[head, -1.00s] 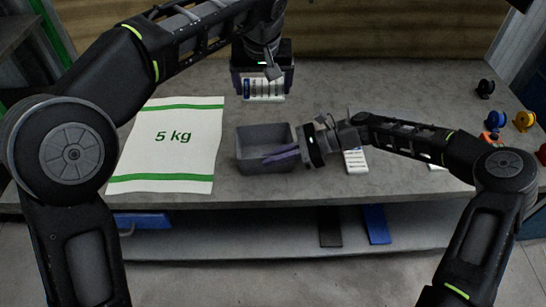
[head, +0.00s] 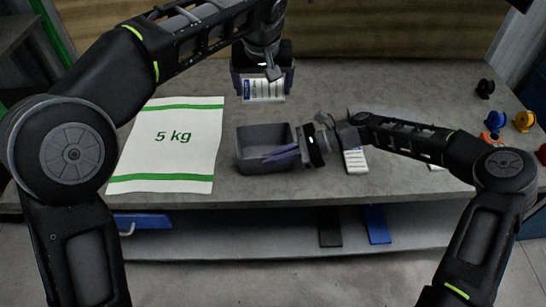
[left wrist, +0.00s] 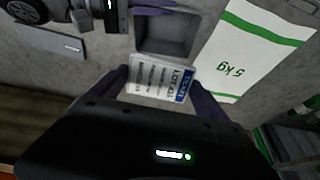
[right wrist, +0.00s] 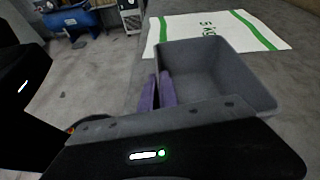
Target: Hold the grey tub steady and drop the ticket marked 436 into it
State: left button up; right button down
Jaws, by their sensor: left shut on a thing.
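The grey tub (head: 246,160) stands open on the grey table, and it also shows in the left wrist view (left wrist: 140,40) and right wrist view (right wrist: 240,85). My left gripper (head: 263,90) is shut on a white ticket with a blue edge (left wrist: 155,80), held behind the tub in the head view. Its number is too blurred to read surely. My right gripper (right wrist: 158,92) has its purple fingers at the tub's near wall, one on each side of the rim as far as I can see. Whether they press on the wall is unclear.
A white sack marked 5 kg (head: 170,150) lies left of the tub. Another white ticket (head: 356,160) lies by my right forearm. Coloured reels (head: 523,120) stand at the table's right end. A lower shelf (head: 270,240) runs under the table.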

aim_at(263, 101)
pick_arm(q)
notch_tip(263, 101, down, 12)
dwell(1.4)
jog(key=shift+f, duration=0.1)
jog(key=o, duration=1.2)
jog(key=v, duration=1.2)
pick_arm(e)
jog(key=c, duration=1.5)
grip_release()
jog(key=shift+c, duration=0.2)
jog(key=shift+d, duration=0.1)
